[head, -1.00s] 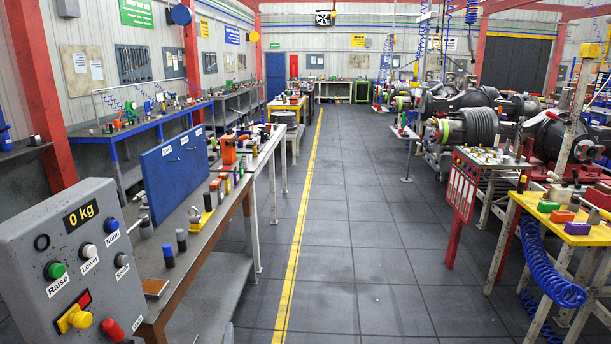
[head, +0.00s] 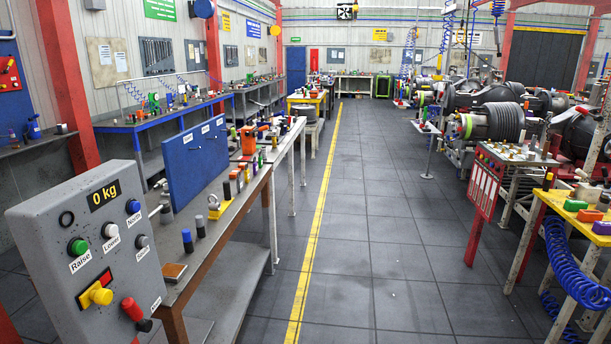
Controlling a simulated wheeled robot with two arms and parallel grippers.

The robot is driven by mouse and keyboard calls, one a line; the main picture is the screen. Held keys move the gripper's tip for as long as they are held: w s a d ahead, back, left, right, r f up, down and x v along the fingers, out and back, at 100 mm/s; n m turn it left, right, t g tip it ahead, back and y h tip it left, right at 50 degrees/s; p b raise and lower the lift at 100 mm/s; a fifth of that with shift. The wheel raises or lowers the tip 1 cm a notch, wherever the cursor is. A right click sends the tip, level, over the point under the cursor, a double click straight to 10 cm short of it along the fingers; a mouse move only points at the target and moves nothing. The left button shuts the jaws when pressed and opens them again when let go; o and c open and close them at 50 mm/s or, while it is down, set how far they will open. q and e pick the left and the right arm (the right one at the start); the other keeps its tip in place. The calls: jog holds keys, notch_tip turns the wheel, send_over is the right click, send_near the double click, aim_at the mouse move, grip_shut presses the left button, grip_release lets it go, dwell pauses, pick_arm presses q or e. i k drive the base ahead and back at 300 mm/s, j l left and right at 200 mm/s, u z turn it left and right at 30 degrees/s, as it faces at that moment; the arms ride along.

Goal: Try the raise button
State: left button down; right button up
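The grey control box (head: 92,255) stands at the lower left of the head view. Its raise button (head: 78,247) is a green round button labelled "Raise", at the left of the panel. A white button (head: 110,231) labelled "Lower" and a blue button (head: 133,206) are up and right of it. The display (head: 106,193) reads "0 kg". Neither of my grippers is in view, and nothing touches the raise button.
A long workbench (head: 215,230) with a blue board (head: 195,163) and small tools runs behind the box. A yellow-topped table (head: 560,203) with a blue coiled hose (head: 575,265) stands at the right. The tiled floor along the yellow line (head: 318,225) is clear.

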aim_at(79, 247)
jog(key=u, duration=1.3)
